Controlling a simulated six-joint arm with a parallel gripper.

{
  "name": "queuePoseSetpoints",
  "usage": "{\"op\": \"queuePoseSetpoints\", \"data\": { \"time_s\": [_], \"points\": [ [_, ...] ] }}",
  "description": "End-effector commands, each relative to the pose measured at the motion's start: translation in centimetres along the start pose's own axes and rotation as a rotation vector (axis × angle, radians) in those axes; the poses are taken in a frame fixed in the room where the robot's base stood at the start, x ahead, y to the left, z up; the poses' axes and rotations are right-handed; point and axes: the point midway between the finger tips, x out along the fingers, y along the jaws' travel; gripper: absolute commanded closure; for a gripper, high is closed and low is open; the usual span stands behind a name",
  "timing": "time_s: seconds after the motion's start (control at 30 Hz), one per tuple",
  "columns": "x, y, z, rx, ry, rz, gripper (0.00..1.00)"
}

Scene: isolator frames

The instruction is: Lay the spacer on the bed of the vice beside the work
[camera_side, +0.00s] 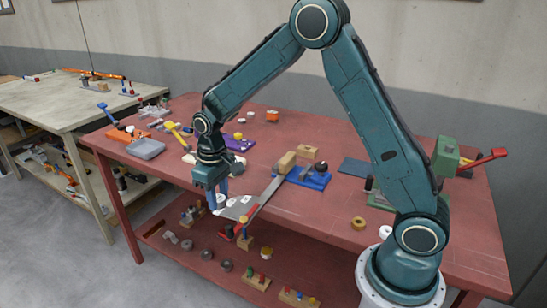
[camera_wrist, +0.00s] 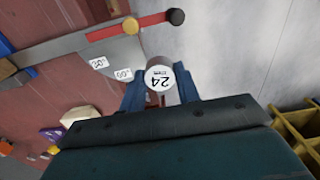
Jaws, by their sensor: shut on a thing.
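My gripper (camera_side: 217,203) is at the front edge of the red bench, pointing down. In the wrist view my gripper (camera_wrist: 160,92) has its blue fingers closed on both sides of a round spacer (camera_wrist: 159,76), whose pale end face reads 24. The spacer is hard to make out in the side view. A blue fixture (camera_side: 317,181) with wooden blocks and a dark knob stands mid-bench, apart from my gripper. A green device (camera_side: 446,156) with a red handle stands farther right, partly behind my arm. I cannot tell for certain which one is the vice.
A long grey metal plate (camera_wrist: 72,52) with angle labels and a red bar lies close to my gripper. A grey tray (camera_side: 146,148) and a purple piece (camera_side: 239,144) lie farther back. A brass ring (camera_side: 358,223) lies right of bare bench.

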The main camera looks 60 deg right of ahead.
Motion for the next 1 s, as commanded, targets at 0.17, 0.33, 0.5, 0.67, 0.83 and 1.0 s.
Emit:
{"op": "queuePoseSetpoints", "data": {
  "time_s": [0.17,0.33,0.5,0.67,0.83,1.0],
  "points": [
    [0.0,-0.2,0.1,0.012,0.002,0.000,0.91],
    [-0.2,0.3,0.0,0.009,0.002,0.000,0.91],
    [-1.0,2.2,-0.2,-0.001,0.004,0.000,0.91],
    [-2.5,5.5,-0.4,-0.022,0.004,0.000,0.91],
    [-4.7,10.2,-0.2,-0.053,0.005,0.001,0.91],
    [-7.1,15.2,0.8,-0.088,0.005,0.002,0.91]
  ]
}}
